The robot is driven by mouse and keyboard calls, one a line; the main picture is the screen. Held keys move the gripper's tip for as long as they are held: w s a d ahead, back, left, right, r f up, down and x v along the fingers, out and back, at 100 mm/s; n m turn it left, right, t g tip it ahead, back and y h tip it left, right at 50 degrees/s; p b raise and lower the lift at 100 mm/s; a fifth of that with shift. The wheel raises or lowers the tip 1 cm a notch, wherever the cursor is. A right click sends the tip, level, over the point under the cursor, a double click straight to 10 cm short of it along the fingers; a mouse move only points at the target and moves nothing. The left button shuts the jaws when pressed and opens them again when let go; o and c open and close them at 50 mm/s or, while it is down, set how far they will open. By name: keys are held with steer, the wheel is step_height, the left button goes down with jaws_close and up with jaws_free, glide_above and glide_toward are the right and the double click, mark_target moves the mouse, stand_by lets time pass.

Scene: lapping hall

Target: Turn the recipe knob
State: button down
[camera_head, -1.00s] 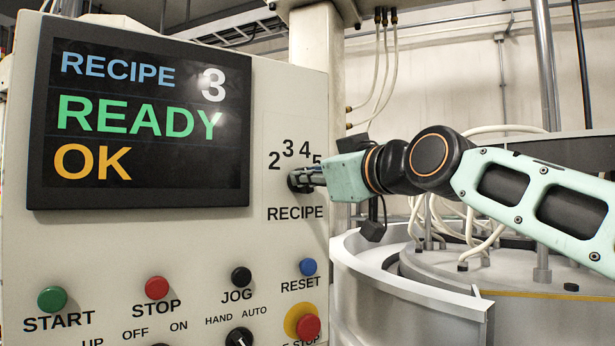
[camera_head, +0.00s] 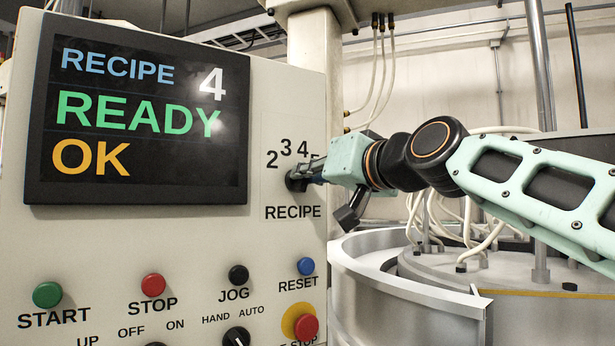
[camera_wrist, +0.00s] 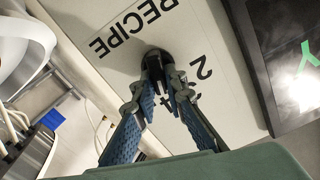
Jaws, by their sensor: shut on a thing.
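The recipe knob (camera_head: 293,182) is a small dark knob on the pale control panel (camera_head: 150,245), above the word RECIPE and below the numbers 2, 3, 4 and a partly hidden 5. My gripper (camera_head: 302,178) reaches it from the right and is shut on it. In the wrist view the knob (camera_wrist: 155,58) sits between the blue-padded fingertips (camera_wrist: 160,80). The gripper covers much of the knob, so its pointer cannot be read. The screen (camera_head: 137,110) shows RECIPE 4, READY, OK.
Below are a green START button (camera_head: 47,294), red STOP button (camera_head: 152,285), black JOG button (camera_head: 238,274), blue RESET button (camera_head: 306,266) and red emergency stop (camera_head: 306,327). A round grey machine (camera_head: 400,290) stands right of the panel, under my arm.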

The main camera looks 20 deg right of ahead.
stand_by(0.4)
steer(key=c, duration=2)
jaws_free()
steer(key=shift+o, duration=0.2)
steer(key=s+d, duration=0.2)
steer(key=s, duration=0.9)
steer(key=shift+s, duration=0.4)
